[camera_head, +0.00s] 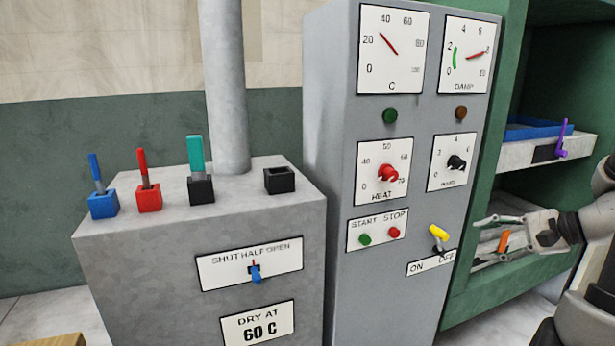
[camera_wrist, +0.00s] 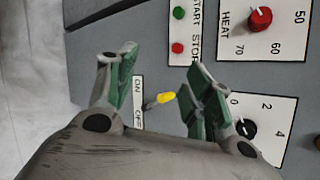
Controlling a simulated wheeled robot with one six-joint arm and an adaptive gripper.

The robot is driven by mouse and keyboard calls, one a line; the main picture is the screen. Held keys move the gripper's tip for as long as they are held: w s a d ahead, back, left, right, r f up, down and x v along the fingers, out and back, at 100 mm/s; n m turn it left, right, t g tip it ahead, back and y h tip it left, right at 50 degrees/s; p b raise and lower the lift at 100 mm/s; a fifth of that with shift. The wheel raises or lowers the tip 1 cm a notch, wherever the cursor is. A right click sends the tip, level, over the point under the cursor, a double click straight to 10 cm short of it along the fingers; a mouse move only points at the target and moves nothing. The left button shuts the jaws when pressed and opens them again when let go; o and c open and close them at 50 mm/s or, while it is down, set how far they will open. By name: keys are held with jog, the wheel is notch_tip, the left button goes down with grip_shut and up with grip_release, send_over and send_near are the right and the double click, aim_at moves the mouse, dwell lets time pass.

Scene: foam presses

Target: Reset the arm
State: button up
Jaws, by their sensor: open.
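My gripper (camera_head: 482,243) is at the right of the head view, its fingers spread and pointing left toward the grey control cabinet (camera_head: 330,140). In the wrist view my gripper (camera_wrist: 161,64) is open, with nothing held between the fingers. The yellow ON/OFF switch (camera_head: 439,234) is on the cabinet front, just left of the fingertips in the head view. In the wrist view the yellow switch (camera_wrist: 166,98) shows between the two fingers, apart from both. I cannot tell which setting it is on.
The cabinet carries a red HEAT knob (camera_head: 388,173), a black knob (camera_head: 457,162), START and STOP buttons and two gauges. Right of it stands a green rack with a blue tray (camera_head: 535,131), a purple lever (camera_head: 561,140) and an orange lever (camera_head: 503,241). A lower grey box with levers stands left.

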jog(key=s+a+r+n+g+h, duration=0.25)
jog(key=s+n+g+h, duration=0.45)
jog(key=s, duration=0.8)
jog(key=a+r+n+t+h, duration=0.1)
jog(key=a+r+n+t, duration=0.2)
jog(key=r+n, duration=0.4)
jog(key=shift+s+r+n+t+h, duration=0.3)
jog(key=shift+s+r+h, duration=0.1)
jog(key=shift+r, duration=0.55)
